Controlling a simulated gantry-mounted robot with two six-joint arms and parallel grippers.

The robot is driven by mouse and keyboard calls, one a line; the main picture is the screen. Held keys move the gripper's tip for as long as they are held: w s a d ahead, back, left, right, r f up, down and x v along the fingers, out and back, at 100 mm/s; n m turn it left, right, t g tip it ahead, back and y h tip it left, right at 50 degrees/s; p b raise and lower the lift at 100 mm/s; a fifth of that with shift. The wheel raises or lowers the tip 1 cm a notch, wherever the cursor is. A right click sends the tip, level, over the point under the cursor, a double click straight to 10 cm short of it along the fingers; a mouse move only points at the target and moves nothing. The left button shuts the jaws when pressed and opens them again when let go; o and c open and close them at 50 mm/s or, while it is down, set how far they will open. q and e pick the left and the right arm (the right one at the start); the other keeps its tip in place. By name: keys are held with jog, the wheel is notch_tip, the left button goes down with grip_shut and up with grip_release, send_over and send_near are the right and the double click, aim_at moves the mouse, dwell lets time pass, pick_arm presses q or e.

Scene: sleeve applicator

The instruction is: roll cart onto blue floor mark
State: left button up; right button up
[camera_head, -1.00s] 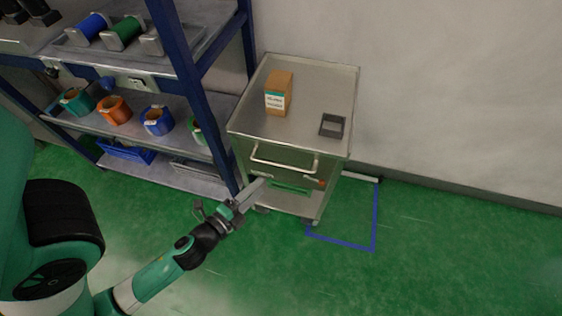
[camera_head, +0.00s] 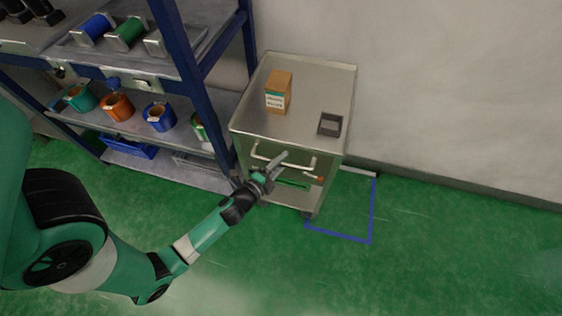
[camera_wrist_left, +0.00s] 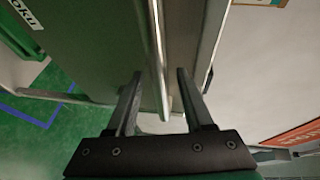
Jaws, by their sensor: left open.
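The metal cart (camera_head: 305,92) stands against the wall beside the shelf, with a push handle (camera_head: 305,166) on its front. The blue floor mark (camera_head: 371,212) is an outline on the green floor to the cart's right; the cart stands left of it, covering part of its left side. The blue line also shows in the left wrist view (camera_wrist_left: 22,114). My left gripper (camera_head: 283,160) is at the cart's front by the handle. In the left wrist view its two fingers (camera_wrist_left: 157,92) are apart, with a shiny bar (camera_wrist_left: 160,60) running between them. Contact cannot be told. My right gripper is not in view.
A cardboard box (camera_head: 278,92) and a small dark tray (camera_head: 330,124) sit on the cart top. The blue-framed shelf (camera_head: 184,75) with several spools stands close on the cart's left. The green floor (camera_head: 450,250) to the right and front is clear.

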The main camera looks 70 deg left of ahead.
pick_arm(q)
grip_shut()
dwell(1.4)
